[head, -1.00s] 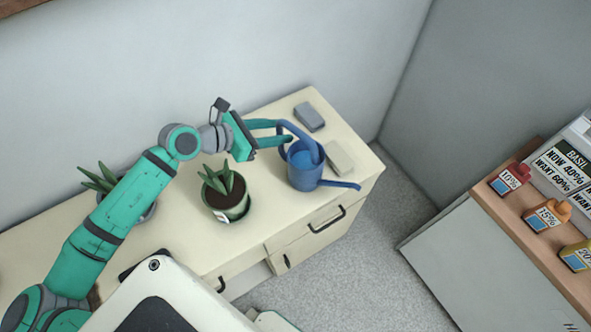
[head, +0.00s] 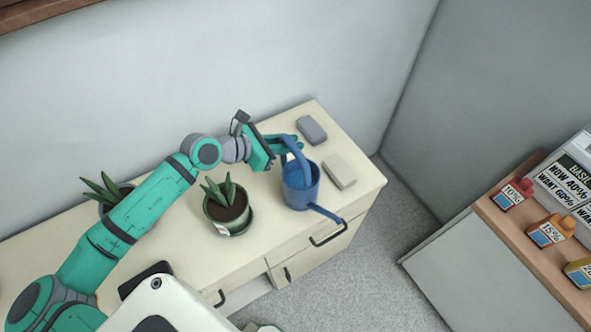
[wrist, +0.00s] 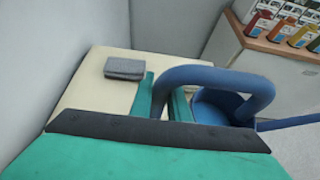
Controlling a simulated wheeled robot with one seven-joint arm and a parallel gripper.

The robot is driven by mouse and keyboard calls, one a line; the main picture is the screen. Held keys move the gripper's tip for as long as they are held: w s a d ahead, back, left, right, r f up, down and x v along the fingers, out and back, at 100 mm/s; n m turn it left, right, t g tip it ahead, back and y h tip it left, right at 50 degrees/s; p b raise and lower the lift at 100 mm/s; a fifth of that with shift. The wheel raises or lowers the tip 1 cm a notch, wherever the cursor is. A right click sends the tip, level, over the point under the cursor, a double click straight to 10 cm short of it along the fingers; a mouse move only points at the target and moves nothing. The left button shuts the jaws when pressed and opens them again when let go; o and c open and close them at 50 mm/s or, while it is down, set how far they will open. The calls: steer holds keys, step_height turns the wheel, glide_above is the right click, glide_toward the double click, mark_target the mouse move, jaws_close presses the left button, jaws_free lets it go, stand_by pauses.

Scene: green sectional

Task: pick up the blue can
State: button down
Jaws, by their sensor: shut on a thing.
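The blue can (head: 301,190) is a watering can with a tall curved handle and a long spout pointing to the lower right. It is over the right part of the cream cabinet top (head: 270,215); I cannot tell whether its base touches the surface. My green gripper (head: 291,143) is at its handle, on the side away from the spout. In the wrist view the can's handle (wrist: 205,78) passes between the two green fingers (wrist: 163,100), which are shut on it. The can's body (wrist: 218,108) is partly hidden behind the handle and a finger.
A grey block (head: 312,129) and a cream block (head: 339,171) lie close to the can. A potted plant (head: 227,205) stands to its left, another (head: 107,190) behind my arm. Colored bottles (head: 551,231) stand on a separate counter at the right.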

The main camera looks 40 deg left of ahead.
mark_target(288, 143)
steer(key=shift+r, duration=0.1)
step_height(288, 143, up, 3)
steer(key=shift+f, duration=0.1)
steer(key=s+d+r, duration=0.1)
steer(key=r, duration=0.1)
steer(key=s+r, duration=0.2)
steer(key=s+d+r, duration=0.1)
steer(key=r, duration=0.1)
steer(key=shift+s+d+r, duration=0.2)
steer(key=shift+s+d, duration=0.1)
steer(key=shift+d, duration=0.05)
steer(key=s+d+r, duration=0.3)
steer(key=s+d, duration=0.1)
steer(key=s, duration=0.3)
steer(key=shift+s+d+r, duration=0.2)
steer(key=shift+r, duration=0.1)
